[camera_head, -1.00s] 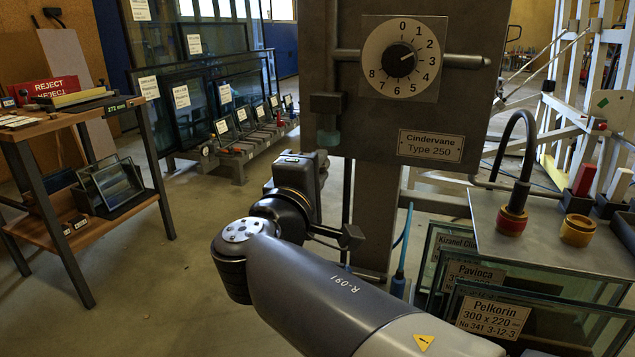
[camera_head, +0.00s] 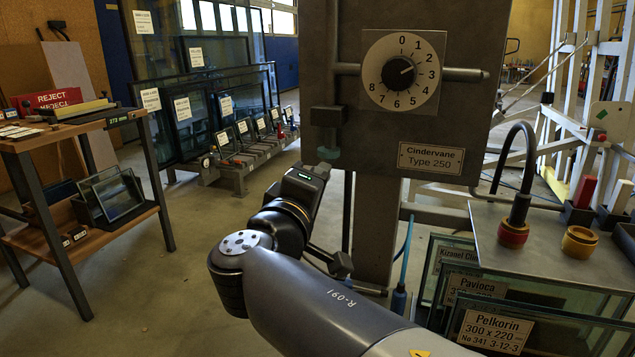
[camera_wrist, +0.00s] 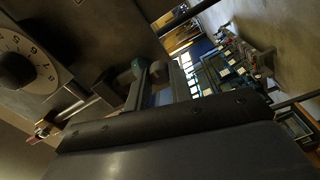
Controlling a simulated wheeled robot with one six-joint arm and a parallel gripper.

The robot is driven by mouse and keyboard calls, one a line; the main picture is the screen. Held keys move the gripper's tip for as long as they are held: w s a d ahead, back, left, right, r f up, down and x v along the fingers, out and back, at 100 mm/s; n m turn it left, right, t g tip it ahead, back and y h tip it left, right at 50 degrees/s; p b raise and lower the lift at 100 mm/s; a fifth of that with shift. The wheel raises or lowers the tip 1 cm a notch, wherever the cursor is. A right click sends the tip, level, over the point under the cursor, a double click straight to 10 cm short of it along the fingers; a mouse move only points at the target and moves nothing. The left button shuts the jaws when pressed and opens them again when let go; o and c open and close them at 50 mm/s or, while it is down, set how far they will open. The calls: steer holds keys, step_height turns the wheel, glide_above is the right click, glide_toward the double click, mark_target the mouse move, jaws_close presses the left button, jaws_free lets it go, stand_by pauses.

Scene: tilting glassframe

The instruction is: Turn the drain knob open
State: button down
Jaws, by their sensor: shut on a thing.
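A small teal knob (camera_head: 329,154) sits under a dark block (camera_head: 328,117) on the left part of the grey panel (camera_head: 370,185). I take it for the drain knob; no label on it can be read. My gripper (camera_head: 321,164) reaches up to it from below left, and its fingers are mostly hidden in the head view. In the wrist view my gripper (camera_wrist: 150,78) is shut on the teal knob (camera_wrist: 139,66), which shows only in part between the fingers. How far the knob is turned cannot be told.
A round dial (camera_head: 402,73) on the panel points between 2 and 3. A horizontal rod (camera_head: 464,74) passes behind it. Glass panes (camera_head: 490,325) stand at the lower right beneath a metal bench (camera_head: 560,245). A wooden table (camera_head: 75,130) is at the left, with open floor between.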

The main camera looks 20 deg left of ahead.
steer(key=c, duration=1.3)
jaws_free()
steer(key=shift+s, duration=0.1)
steer(key=s+p, duration=0.1)
steer(key=s, duration=0.6)
steer(key=s+a+p, duration=0.1)
steer(key=s, duration=0.2)
steer(key=shift+s+f+p, duration=0.3)
steer(key=shift+p, duration=0.05)
steer(key=shift+w, duration=0.15)
steer(key=w+b, duration=0.1)
steer(key=w, duration=0.6)
steer(key=w+d+b, duration=0.1)
steer(key=w, duration=0.2)
steer(key=shift+w+r+b, duration=0.25)
steer(key=shift+r+b, duration=0.05)
steer(key=shift+b, duration=0.05)
